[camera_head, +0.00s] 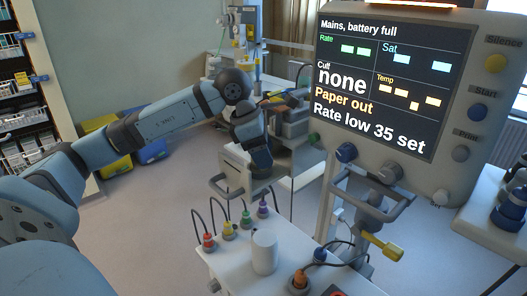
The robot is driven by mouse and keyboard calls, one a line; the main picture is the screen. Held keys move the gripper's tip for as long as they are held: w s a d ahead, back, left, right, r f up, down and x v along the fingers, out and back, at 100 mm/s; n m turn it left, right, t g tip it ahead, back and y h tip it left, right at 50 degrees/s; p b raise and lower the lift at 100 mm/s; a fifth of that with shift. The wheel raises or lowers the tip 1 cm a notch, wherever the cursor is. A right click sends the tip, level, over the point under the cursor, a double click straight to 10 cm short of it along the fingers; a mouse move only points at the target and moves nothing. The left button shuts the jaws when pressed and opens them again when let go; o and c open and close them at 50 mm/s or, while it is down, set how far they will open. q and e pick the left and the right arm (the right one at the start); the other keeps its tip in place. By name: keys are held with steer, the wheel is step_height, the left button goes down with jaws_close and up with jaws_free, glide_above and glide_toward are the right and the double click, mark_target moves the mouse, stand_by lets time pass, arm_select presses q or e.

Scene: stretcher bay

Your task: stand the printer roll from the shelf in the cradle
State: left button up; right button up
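A plain white upright cylinder, which looks like the printer roll (264,252), stands on the white shelf (225,262) at the bottom centre. My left arm reaches in from the left and bends down at the elbow. Its dark wrist and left gripper (255,172) hang above and behind the roll, apart from it. The fingers blend with grey parts behind, so I cannot tell their opening. I cannot make out the cradle for certain. The monitor (394,85) reads "Paper out". My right gripper is not in view.
Red, yellow, green and purple plugs with cables (228,229) line the shelf's back left edge. An orange-brown knob (300,279) is right of the roll. A grey handle (372,204) and yellow lever (382,246) stick out below the monitor.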

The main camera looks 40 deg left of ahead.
arm_select(q)
steer(key=shift+o, duration=0.7)
steer(key=shift+s+r, duration=0.1)
steer(key=shift+s, duration=0.05)
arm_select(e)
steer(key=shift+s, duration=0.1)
arm_select(q)
steer(key=shift+a+r, duration=0.1)
steer(key=shift+r, duration=0.15)
steer(key=v, duration=1.3)
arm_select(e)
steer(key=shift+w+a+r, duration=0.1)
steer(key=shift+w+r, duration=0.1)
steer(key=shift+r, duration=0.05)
arm_select(q)
steer(key=shift+s, duration=0.15)
